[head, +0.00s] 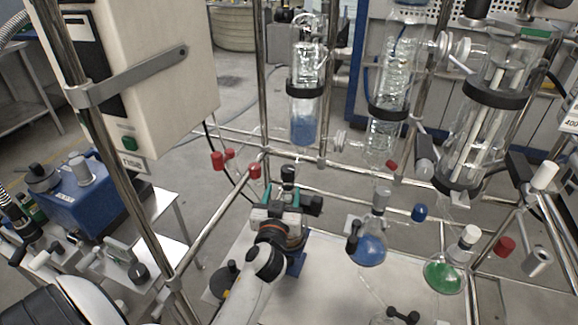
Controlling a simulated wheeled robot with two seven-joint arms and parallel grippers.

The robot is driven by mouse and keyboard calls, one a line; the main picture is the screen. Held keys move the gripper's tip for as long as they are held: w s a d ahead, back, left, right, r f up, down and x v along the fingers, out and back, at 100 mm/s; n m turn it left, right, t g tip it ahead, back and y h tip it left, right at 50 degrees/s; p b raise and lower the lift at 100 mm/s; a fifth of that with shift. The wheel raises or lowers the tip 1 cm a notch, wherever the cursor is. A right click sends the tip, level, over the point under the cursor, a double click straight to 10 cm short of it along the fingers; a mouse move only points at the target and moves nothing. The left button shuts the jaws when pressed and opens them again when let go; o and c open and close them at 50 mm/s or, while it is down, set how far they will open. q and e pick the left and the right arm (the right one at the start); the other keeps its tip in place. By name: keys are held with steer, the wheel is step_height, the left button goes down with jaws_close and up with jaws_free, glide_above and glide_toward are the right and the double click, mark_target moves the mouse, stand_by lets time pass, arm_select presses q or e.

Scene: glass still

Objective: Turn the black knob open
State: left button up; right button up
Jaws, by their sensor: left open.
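My left arm reaches in from the bottom. Its gripper (287,196) is at the front rail of the glass still, below the glass column with blue liquid (304,130). The gripper is open. A small black fitting (288,173) sits just beyond the fingers under that column. I cannot tell whether the fingers touch it or stand around it, or which dark part there is the black knob. Another black knob (352,243) is beside the round flask with blue liquid (369,250). My right gripper is not in view.
A flask with green liquid (444,273) hangs at the right. Steel frame rails with red clamp knobs (217,160) cross the scene. A beige control box (155,75) stands at upper left. A white board (325,285) lies below the glassware. A blue device (78,205) is at the left.

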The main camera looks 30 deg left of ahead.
mark_target(288, 166)
arm_select(q)
steer(key=p+x, duration=0.1)
steer(key=x, duration=1)
steer(key=shift+f, duration=0.1)
steer(key=c, duration=1)
steer(key=shift+f+b, duration=0.15)
steer(key=shift+b, duration=0.25)
steer(key=n+g+y+b, duration=0.1)
steer(key=y+b, duration=0.1)
steer(key=shift+a+b, duration=0.1)
steer(key=shift+b, duration=0.3)
